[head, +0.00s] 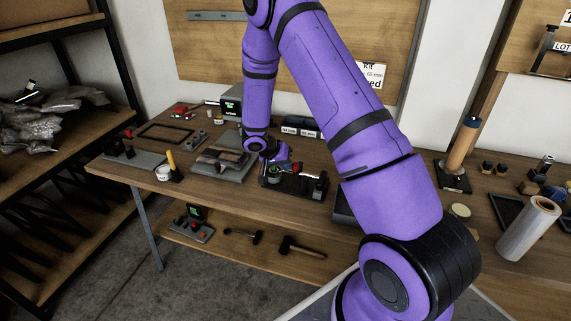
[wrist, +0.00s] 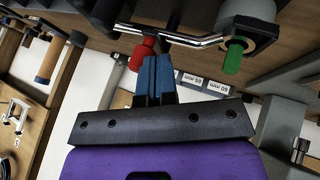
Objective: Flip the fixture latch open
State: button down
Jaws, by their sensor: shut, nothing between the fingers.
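The fixture stands on a dark base (head: 302,190) on the workbench, partly hidden by my arm in the head view. The red knob also shows in the head view (head: 297,167). My gripper (wrist: 153,65) is shut, its blue fingers together and empty. The fingertips are just right of the red knob, close beside it; I cannot tell whether they touch. Which part is the latch's hinge is unclear.
Labelled blocks (head: 300,131) stand behind the fixture. A grey fixture plate (head: 216,168) lies to its left, with a cup holding a yellow handle (head: 171,166). A wooden-handled post (head: 461,150) and a clear roll (head: 528,229) stand to the right.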

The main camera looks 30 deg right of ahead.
jog(key=shift+s+n, duration=0.25)
jog(key=shift+n, duration=0.15)
jog(key=shift+s+d+n+t, duration=0.3)
jog(key=shift+s+n+t, duration=0.35)
jog(key=shift+n+t, duration=0.15)
jog(key=shift+s+d, duration=0.95)
jog(key=shift+s, duration=0.2)
